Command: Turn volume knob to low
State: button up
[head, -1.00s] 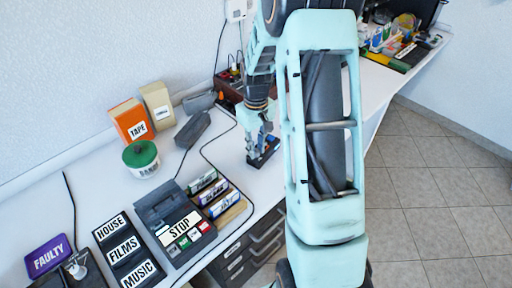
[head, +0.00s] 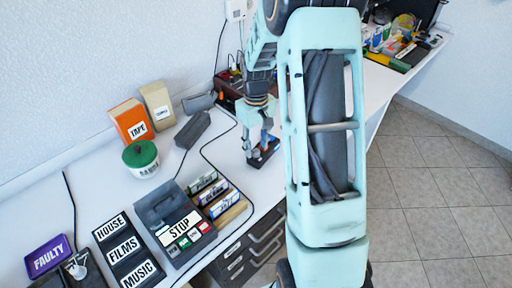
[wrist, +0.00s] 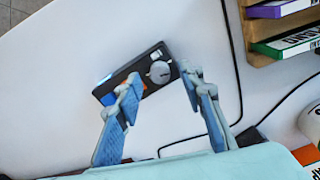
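A small dark box (wrist: 135,72) lies on the white table, with a round grey volume knob (wrist: 159,72) near its right end in the wrist view. It has a blue patch on its left part. In the head view the box (head: 265,153) shows below my gripper (head: 257,150). In the wrist view my gripper (wrist: 160,76) is open, with one fingertip to each side of the knob. The left finger overlaps the box and the right fingertip is by its right end. I cannot tell whether either finger touches the knob. The knob is hidden in the head view.
A disc rack (head: 217,193) and a player labelled STOP (head: 180,228) stand nearby at the front left. A black cable (wrist: 236,65) runs right of the box. The orange TAPE box (head: 132,121) and green-lidded tin (head: 141,157) are farther left. Bare table surrounds the box.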

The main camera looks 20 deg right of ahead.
aim_at(256, 150)
notch_tip(256, 150, up, 11)
dwell(0.3)
jog(key=shift+f, duration=0.1)
